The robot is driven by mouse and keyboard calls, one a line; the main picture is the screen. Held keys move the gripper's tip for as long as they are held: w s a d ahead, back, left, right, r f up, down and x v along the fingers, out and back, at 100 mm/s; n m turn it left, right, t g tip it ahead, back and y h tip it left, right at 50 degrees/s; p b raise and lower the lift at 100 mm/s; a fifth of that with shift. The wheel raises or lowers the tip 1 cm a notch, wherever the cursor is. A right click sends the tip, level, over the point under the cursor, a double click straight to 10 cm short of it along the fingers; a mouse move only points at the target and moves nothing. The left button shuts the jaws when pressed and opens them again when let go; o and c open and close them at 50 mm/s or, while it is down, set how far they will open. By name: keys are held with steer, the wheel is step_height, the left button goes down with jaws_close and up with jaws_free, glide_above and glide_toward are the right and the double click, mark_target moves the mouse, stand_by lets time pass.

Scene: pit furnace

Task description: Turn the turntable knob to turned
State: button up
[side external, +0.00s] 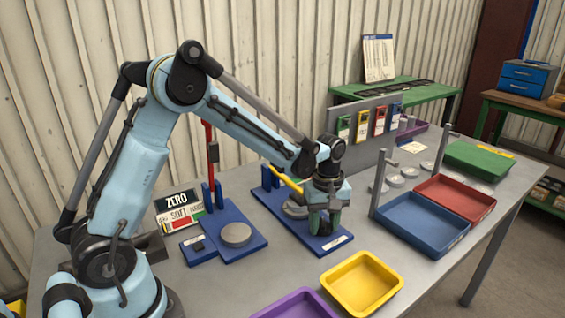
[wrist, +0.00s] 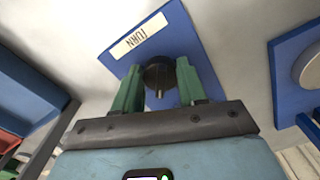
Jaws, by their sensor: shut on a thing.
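The turntable knob (wrist: 158,77) is dark and round with a small pale pointer mark, and sits on a blue base plate (wrist: 183,28) with a white label reading TURN (wrist: 139,37). My gripper (wrist: 159,82) has its green fingers on both sides of the knob, shut on it. In the side external view my gripper (side external: 324,223) points down over the front end of the blue plate (side external: 302,239), and the knob is hidden behind the fingers. A grey round part (side external: 294,211) shows just left of the gripper. The pointer's exact angle is hard to read.
A blue plate with a grey disc (side external: 236,234) stands to the left. A yellow tray (side external: 362,283) and a purple tray (side external: 297,304) lie in front. Blue (side external: 421,247) and red trays (side external: 464,185) stand right, near upright grey posts. A yellow lever (side external: 287,180) is close behind the gripper.

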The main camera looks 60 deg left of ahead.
mark_target(324, 223)
steer(key=o, duration=1.1)
steer(key=shift+c, duration=0.2)
steer(key=shift+r, duration=0.1)
step_height(324, 223, up, 12)
